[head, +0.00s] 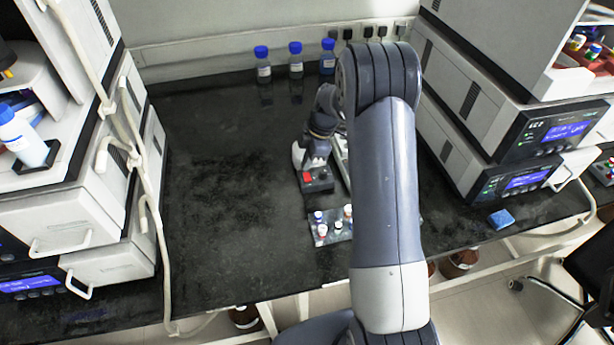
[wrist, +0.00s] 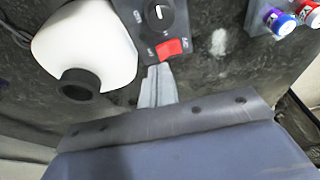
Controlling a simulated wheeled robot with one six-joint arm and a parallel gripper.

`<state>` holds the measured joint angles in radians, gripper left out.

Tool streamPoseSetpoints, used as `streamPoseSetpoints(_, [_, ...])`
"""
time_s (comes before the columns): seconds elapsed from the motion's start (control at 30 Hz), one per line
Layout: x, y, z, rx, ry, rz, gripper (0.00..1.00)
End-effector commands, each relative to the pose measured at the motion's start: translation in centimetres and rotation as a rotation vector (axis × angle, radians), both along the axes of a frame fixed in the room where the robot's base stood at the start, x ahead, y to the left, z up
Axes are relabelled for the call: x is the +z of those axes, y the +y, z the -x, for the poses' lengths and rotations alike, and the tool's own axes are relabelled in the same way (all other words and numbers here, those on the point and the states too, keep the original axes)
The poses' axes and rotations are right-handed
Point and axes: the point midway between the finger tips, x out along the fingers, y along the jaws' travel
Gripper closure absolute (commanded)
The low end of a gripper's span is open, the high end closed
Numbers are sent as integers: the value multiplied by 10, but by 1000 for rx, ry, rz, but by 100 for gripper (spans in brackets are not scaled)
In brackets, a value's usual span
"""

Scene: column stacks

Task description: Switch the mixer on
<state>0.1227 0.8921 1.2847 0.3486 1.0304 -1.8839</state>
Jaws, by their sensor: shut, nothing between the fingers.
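The mixer (head: 318,184) stands on the black bench, partly hidden behind my arm. Its dark front panel shows in the wrist view (wrist: 145,58), with a round black dial (wrist: 160,16) and a red switch (wrist: 170,48). The red switch is also visible in the head view (head: 307,177). My gripper (wrist: 160,68) is shut and empty, with its fingertips right at the near edge of the red switch. I cannot tell whether they touch it. In the head view my gripper (head: 316,160) is over the mixer's front. The switch's position is unclear.
A rack (head: 324,238) of small capped vials stands close in front of the mixer. A white rounded body with a black end (wrist: 85,50) is left of the panel. Blue-capped bottles (head: 295,62) stand at the back. Instrument stacks flank the bench; its left middle is clear.

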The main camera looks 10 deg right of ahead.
Motion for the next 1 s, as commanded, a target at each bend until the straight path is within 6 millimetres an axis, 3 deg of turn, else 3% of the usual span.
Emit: streamPoseSetpoints(1.0, [-10, 0, 0, 0, 0, 0, 100])
